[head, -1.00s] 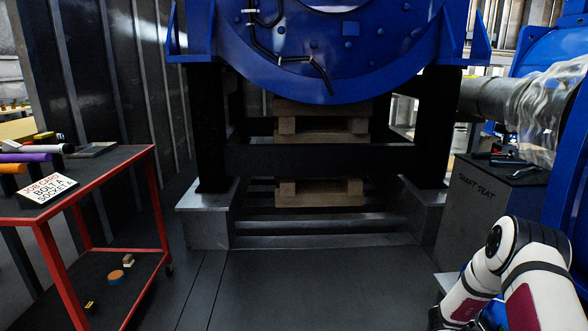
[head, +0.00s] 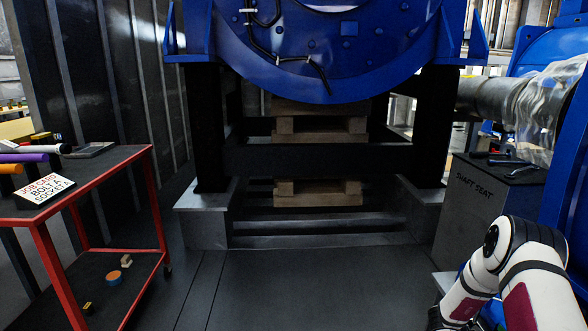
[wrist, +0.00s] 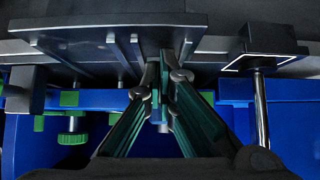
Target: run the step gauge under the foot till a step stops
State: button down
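In the wrist view my gripper (wrist: 165,82) has its two long dark green fingers drawn together at the tips. A thin upright strip (wrist: 164,62) stands between the tips and seems to be the step gauge; its steps are too small to make out. It reaches up to a dark flat plate edge (wrist: 90,50), possibly the foot; I cannot tell whether they touch. In the head view the blue motor (head: 320,60) stands on black posts, with a side foot (head: 465,42) at right. My gripper is hidden there; only my arm shows at lower right.
A red-framed cart (head: 120,175) stands at left with a job card (head: 43,190) on top. A grey shaft-seat stand (head: 480,215) is at right. Stacked timber (head: 318,192) sits below the motor. The floor in front is clear. A threaded green-collared screw (wrist: 72,125) is beside the gripper.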

jog(key=p+v, duration=0.5)
jog(key=v, duration=0.4)
jog(key=shift+a, duration=0.5)
jog(key=shift+w, duration=0.1)
